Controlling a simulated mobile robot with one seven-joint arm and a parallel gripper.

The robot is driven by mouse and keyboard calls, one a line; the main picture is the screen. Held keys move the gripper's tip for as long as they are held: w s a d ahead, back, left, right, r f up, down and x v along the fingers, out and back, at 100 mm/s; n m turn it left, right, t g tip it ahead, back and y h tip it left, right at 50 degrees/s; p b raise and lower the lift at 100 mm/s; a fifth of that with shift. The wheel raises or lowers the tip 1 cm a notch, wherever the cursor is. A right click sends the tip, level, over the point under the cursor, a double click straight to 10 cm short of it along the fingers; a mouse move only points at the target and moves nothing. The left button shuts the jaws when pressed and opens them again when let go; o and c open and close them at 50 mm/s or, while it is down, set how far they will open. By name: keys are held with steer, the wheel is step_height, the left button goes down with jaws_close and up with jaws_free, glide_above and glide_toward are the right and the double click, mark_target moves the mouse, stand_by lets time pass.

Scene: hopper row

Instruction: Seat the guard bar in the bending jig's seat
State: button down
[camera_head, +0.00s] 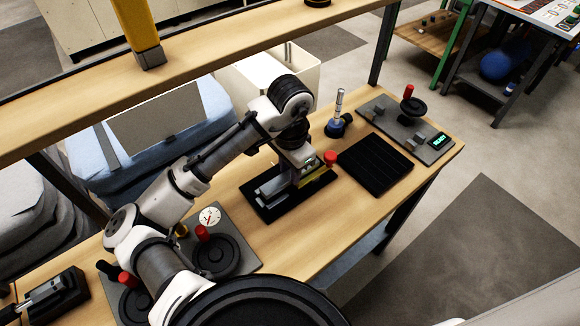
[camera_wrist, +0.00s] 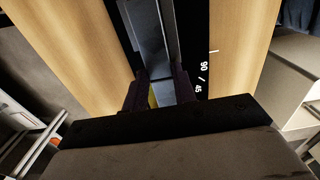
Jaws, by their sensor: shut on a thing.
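The bending jig (camera_head: 262,203) is a black base with grey metal blocks and a red knob, in the middle of the bench. In the wrist view its black plate (camera_wrist: 203,50) carries 90 and 45 marks beside a grey channel. My gripper (camera_head: 302,174) is low over the jig's right part and is shut on the guard bar. The bar shows as a yellow strip (camera_wrist: 152,97) between the two dark fingers (camera_wrist: 160,92) in the wrist view. The fingers and wrist hide most of it. I cannot tell whether it touches the seat.
A black ribbed tray (camera_head: 375,164) lies empty right of the jig. Behind it stand a blue-based upright tool (camera_head: 338,118) and a grey panel (camera_head: 388,112) with a handwheel and lit display. A gauge (camera_head: 209,217) and red-handled wheels (camera_head: 214,257) are at front left. A wooden shelf (camera_head: 240,40) runs above.

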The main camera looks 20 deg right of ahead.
steer(key=shift+f, duration=0.4)
stand_by(0.3)
steer(key=c, duration=1.1)
jaws_free()
steer(key=shift+o, duration=0.2)
steer(key=shift+r, duration=0.1)
